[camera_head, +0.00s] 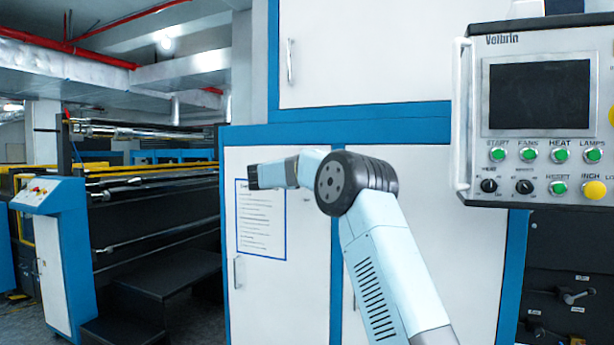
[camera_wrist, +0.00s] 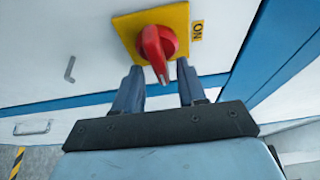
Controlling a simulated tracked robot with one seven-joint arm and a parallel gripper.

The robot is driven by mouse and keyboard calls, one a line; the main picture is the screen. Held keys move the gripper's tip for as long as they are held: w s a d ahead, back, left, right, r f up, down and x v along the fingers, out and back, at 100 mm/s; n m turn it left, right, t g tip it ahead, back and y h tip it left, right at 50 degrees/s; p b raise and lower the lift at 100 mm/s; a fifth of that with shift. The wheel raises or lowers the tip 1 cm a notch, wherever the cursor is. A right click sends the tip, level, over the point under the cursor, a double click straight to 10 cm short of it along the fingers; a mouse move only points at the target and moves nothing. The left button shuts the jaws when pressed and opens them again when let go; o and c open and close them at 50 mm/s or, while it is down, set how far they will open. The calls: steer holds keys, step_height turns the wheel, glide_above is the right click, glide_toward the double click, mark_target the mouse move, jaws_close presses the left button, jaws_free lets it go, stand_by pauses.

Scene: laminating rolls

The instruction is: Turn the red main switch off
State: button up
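The red main switch (camera_wrist: 157,50) shows in the wrist view as a rotary handle on a yellow square plate (camera_wrist: 126,27). The plate is fixed to a white panel. A small yellow "ON" label (camera_wrist: 197,31) sits just right of the plate. The handle's long grip points down in the picture, toward my gripper. My gripper (camera_wrist: 159,66) is open, with one dark finger on each side of the handle's lower end. I cannot tell whether either finger touches it. In the head view the switch cannot be made out.
In the head view, a control panel (camera_head: 540,120) with screen and buttons hangs at the right. White cabinet doors with blue frames (camera_head: 345,135) stand behind my arm. A roller machine (camera_head: 150,190) and dark steps (camera_head: 160,285) are at the left.

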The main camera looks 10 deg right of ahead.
steer(key=v, duration=1.4)
steer(key=shift+w, duration=0.15)
steer(key=s+a+r+n+t+y, duration=0.1)
steer(key=s+r+n+t+y, duration=0.15)
steer(key=r+n+t, duration=0.3)
steer(key=s+r+n+t+y, duration=0.2)
steer(key=r+n+t+y, duration=0.2)
steer(key=r+n, duration=0.15)
steer(key=s+a+n+y, duration=0.2)
steer(key=s+n+y, duration=0.7)
steer(key=s, duration=0.1)
steer(key=s+d+f+n+g, duration=0.3)
steer(key=s+f, duration=0.6)
steer(key=s, duration=0.4)
steer(key=s+d+f+n+g, duration=0.3)
steer(key=s+d+f+g, duration=0.3)
steer(key=s+f, duration=0.4)
steer(key=s+d+f+n+g, duration=0.3)
steer(key=s+f, duration=0.7)
steer(key=s, duration=0.8)
steer(key=shift+d+f+n+g, duration=0.15)
steer(key=shift+d+n+g, duration=0.25)
steer(key=shift+d+g, duration=0.3)
